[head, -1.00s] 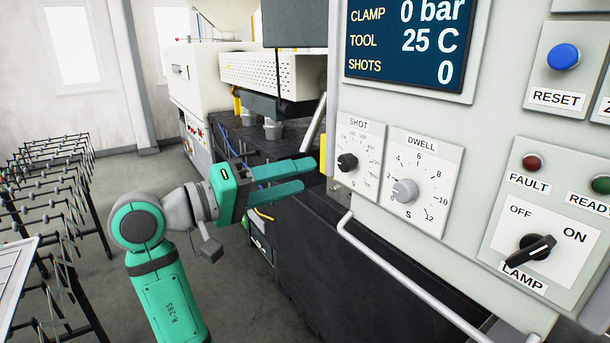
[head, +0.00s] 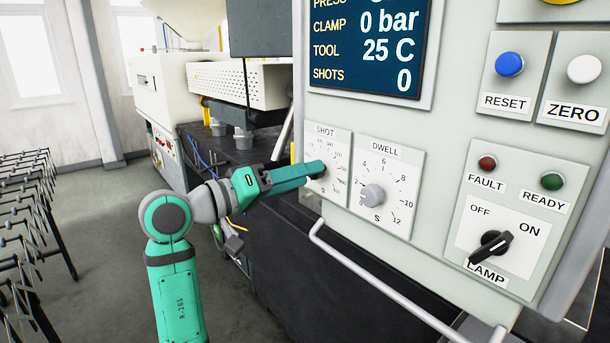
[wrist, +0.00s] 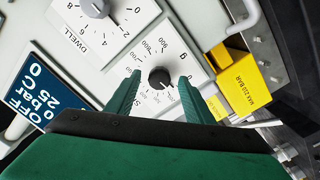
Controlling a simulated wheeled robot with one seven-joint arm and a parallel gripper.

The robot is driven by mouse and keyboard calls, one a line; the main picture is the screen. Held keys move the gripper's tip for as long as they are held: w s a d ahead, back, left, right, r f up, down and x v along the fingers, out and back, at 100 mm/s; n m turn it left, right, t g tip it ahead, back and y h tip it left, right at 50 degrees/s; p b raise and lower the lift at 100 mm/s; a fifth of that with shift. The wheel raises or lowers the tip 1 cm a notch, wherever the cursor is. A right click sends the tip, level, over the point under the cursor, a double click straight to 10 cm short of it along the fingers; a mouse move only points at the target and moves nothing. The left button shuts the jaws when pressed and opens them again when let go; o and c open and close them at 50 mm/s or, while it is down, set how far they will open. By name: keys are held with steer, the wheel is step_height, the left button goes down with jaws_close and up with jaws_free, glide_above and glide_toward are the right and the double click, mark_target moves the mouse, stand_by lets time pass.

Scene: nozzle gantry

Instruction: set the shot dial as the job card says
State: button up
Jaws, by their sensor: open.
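The shot dial is a white plate marked SHOT (head: 340,140) on the grey control panel, left of the dwell dial. In the wrist view its round black knob (wrist: 159,78) sits in a ring of numbers. I cannot clearly read its setting. My gripper (head: 318,169) is at the shot dial, and its green fingers hide the knob in the head view. In the wrist view the open fingers (wrist: 159,80) stand on either side of the knob; I cannot tell whether they touch it. No job card shows in the current views.
The dwell dial (head: 372,195) with a grey knob is close to the right. A rail (head: 375,275) runs below the dials. A yellow block marked MAX 210 BAR (wrist: 240,82) is beside the shot plate. The lamp switch (head: 491,246) is farther right.

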steer(key=shift+w+d, duration=0.25)
steer(key=shift+d, duration=0.25)
steer(key=c, duration=1)
steer(key=shift+w+m, duration=0.1)
steer(key=shift+m, duration=2)
steer(key=shift+c, duration=0.2)
steer(key=o, duration=1)
steer(key=shift+o, duration=0.2)
steer(key=shift+a, duration=0.1)
